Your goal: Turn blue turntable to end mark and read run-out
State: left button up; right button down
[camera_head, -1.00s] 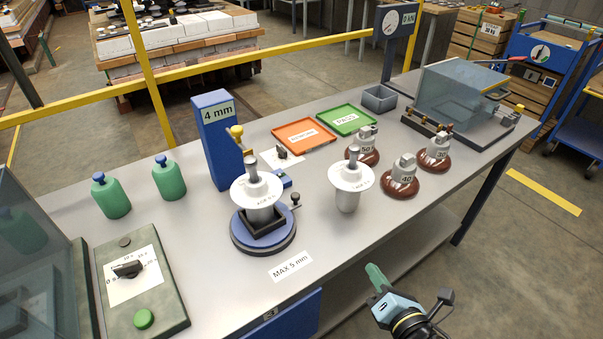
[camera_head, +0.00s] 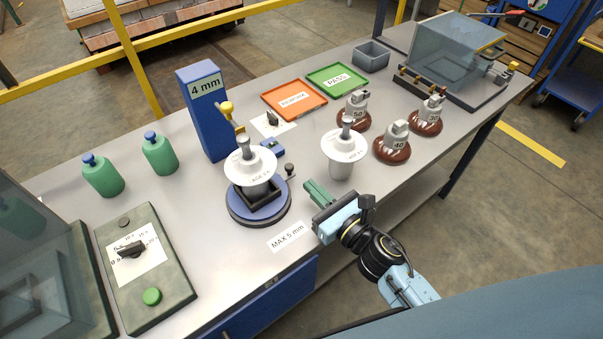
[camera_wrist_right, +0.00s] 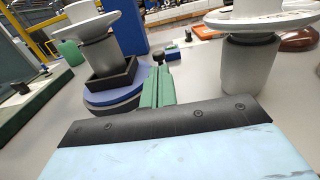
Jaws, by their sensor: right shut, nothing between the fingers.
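The blue turntable (camera_head: 259,213) stands near the front of the bench and bears a black square holder with a white insulator (camera_head: 250,165) upright in it. A small dark knob (camera_head: 290,170) stands at the turntable's right rear rim. The blue gauge column (camera_head: 206,105) reads "4 mm", and its yellow-headed probe (camera_head: 228,109) is by the insulator. My right gripper (camera_head: 313,190), with green fingers, is shut and empty, right of the turntable. In the right wrist view its fingers (camera_wrist_right: 157,85) point toward the knob (camera_wrist_right: 158,58), with contact unclear. My left gripper is out of view.
A second white insulator (camera_head: 343,148) stands close behind my right gripper. Brown-based insulators (camera_head: 392,148), an orange tray (camera_head: 294,110) and a green tray (camera_head: 337,79) lie further back. Green bottles (camera_head: 103,176) and a switch box (camera_head: 146,265) are left. A "MAX 5 mm" label (camera_head: 287,236) lies in front.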

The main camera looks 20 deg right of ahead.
jog(key=shift+x, duration=2.35)
